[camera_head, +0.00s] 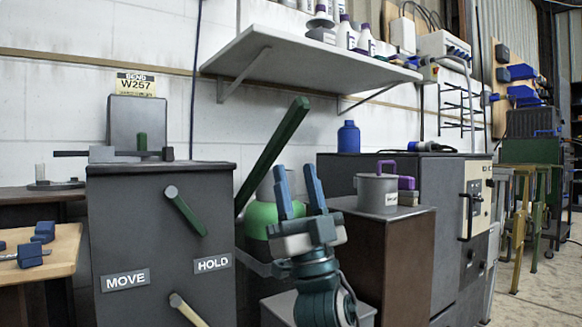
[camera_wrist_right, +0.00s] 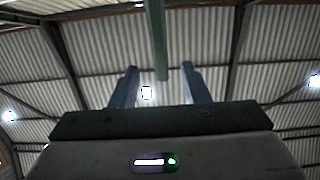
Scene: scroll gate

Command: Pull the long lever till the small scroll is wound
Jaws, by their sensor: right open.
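The long green lever (camera_head: 272,155) slants up to the right beside a dark cabinet (camera_head: 165,255) with MOVE and HOLD labels. My right gripper (camera_head: 296,172) is open and empty, fingers pointing up, to the right of the lever in the head view. In the right wrist view, a green bar (camera_wrist_right: 157,40), apparently the lever, comes down from the top edge between the directions of the two open fingers (camera_wrist_right: 160,70); I cannot tell how far off it is. I cannot make out the small scroll for certain. My left gripper is not in view.
The cabinet front bears a short green handle (camera_head: 186,211) and a cream-tipped one (camera_head: 187,310). A grey pot (camera_head: 377,194) stands on a brown-sided stand (camera_head: 385,255) at right. A wall shelf (camera_head: 310,58) hangs above. A wooden table (camera_head: 62,262) is at left.

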